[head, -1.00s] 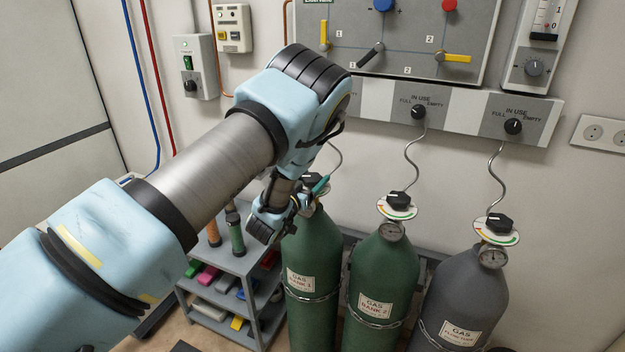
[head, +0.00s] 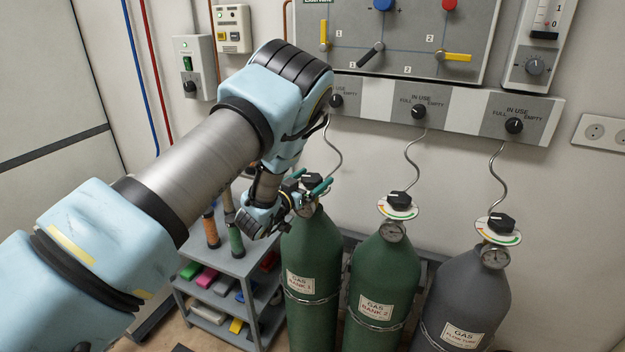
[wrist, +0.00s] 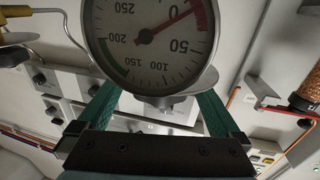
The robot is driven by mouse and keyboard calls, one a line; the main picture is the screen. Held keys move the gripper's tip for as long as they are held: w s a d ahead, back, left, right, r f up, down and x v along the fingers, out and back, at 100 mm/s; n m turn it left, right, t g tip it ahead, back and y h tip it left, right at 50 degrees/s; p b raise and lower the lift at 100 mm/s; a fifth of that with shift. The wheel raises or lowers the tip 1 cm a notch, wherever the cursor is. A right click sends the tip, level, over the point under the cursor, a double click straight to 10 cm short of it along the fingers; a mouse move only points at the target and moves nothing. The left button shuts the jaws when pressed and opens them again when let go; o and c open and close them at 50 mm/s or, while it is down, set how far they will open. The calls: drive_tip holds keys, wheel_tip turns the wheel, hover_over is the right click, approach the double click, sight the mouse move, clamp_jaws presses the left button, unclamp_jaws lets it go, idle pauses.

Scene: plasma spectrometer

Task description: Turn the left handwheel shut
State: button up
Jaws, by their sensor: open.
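The left handwheel (head: 312,180) is a black knob on top of the green GAS BANK 1 cylinder (head: 308,244), partly covered by my fingers. My gripper (head: 309,183) is at this handwheel, with its teal fingers open and the black knob showing between or just behind them. I cannot tell whether they touch it. In the wrist view the open fingers (wrist: 155,100) stand apart on both sides of a round pressure gauge (wrist: 153,38), which appears upside down and hides much of what lies beyond. Its red needle points near the zero end.
The GAS BANK 2 cylinder (head: 383,265) and a grey cylinder (head: 468,285) stand to the right with their own black handwheels. A wall strip with selector knobs (head: 545,120) is behind.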

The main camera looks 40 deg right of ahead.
drive_tip(key=b+v, duration=0.4)
drive_tip(key=v, duration=0.6)
drive_tip(key=shift+s+a, duration=0.15)
drive_tip(key=shift+a, duration=0.2)
